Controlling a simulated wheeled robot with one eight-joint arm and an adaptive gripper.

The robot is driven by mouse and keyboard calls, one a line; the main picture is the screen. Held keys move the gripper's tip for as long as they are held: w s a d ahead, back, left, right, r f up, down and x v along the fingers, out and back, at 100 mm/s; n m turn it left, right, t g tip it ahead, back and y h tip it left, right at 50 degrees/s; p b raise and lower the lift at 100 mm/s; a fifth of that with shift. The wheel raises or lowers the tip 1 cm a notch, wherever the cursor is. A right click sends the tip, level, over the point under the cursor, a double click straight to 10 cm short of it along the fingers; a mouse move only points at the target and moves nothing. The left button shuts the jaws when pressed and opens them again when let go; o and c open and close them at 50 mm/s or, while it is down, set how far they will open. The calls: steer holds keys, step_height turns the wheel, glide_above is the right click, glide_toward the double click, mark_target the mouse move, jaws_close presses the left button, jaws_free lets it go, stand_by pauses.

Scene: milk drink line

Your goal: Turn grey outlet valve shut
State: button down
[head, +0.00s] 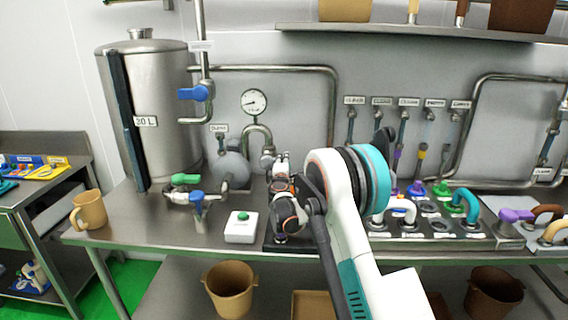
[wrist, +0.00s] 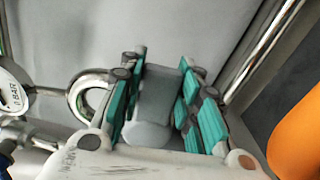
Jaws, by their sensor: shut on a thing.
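The grey outlet valve's handle (wrist: 158,92) shows in the wrist view as a flat grey lever with a rounded base, between my finger pads. My gripper (wrist: 163,66) is shut on this handle, with a teal-padded finger on each side. In the head view my gripper (head: 281,162) is by the pipework, right of the pressure gauge's curved pipe. There my gripper and arm hide most of the valve, so its angle cannot be told.
A steel tank (head: 160,95) stands at the left, with a blue-handled valve (head: 194,93) beside it. The pressure gauge (head: 254,102) is just left of my gripper. A white box with a green button (head: 241,226) sits on the bench in front. A brown mug (head: 90,209) stands at the left end.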

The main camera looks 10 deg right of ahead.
steer(key=c, duration=1.2)
jaws_free()
steer(key=shift+o, duration=0.2)
steer(key=shift+s, duration=0.1)
steer(key=v, duration=1.1)
steer(key=shift+s, duration=0.35)
steer(key=shift+a+r, duration=0.1)
steer(key=shift+a, duration=0.1)
